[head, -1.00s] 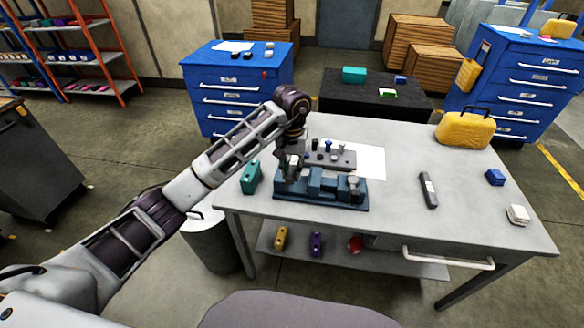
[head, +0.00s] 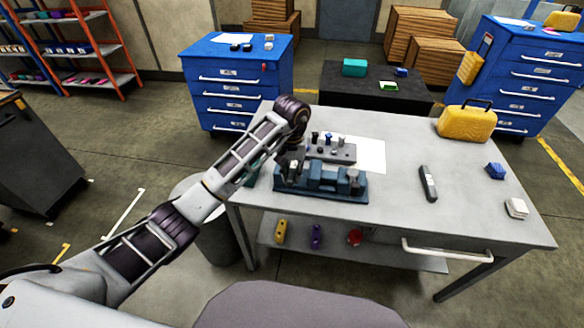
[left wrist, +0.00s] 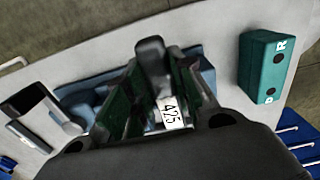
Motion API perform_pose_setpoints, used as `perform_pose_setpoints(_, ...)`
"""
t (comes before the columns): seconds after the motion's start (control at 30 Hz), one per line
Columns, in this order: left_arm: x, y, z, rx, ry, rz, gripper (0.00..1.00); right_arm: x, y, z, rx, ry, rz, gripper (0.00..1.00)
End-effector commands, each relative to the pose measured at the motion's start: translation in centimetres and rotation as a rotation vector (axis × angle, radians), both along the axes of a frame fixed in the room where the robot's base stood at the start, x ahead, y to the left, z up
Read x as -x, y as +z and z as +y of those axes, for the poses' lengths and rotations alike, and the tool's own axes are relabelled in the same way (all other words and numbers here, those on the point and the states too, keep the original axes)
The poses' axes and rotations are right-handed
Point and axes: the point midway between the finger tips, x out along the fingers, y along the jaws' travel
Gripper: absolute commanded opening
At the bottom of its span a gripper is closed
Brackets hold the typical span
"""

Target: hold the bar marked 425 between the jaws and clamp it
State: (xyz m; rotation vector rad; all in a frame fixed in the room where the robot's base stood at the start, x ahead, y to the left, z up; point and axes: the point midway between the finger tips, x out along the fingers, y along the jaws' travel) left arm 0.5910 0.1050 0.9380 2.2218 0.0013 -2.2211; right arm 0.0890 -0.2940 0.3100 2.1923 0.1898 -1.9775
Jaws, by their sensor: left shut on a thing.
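The bar marked 425 (left wrist: 153,62) is dark grey with a white label. In the left wrist view it stands between the green-lined fingers of my left gripper (left wrist: 158,88), which is shut on it. The blue vise (head: 325,184) sits on the table; it also shows beneath the fingers in the left wrist view (left wrist: 80,96). In the head view my left gripper (head: 287,165) is at the vise's left end. The bar is hidden there, and I cannot tell whether it touches the vise jaws. My right gripper is not in view.
A teal block (left wrist: 265,66) marked R lies beside the vise, mostly behind my arm in the head view. A grey rack (head: 333,153) with pegs stands behind the vise. A dark grey bar (head: 428,184), yellow case (head: 466,122) and blue block (head: 495,171) lie to the right.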

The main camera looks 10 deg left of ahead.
Motion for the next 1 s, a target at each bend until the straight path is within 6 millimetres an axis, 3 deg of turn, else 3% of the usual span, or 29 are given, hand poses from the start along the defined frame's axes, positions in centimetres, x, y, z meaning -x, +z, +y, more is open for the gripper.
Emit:
perform_pose_setpoints(0.6, 0.0, -3.9, -0.1, 0.003, -0.001, -0.002, 0.00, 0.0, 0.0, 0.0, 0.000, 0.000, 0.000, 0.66)
perform_pose_setpoints(1.0, -0.1, -4.4, -0.1, 0.001, 0.000, -0.003, 0.00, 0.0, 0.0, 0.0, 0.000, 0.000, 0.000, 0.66)
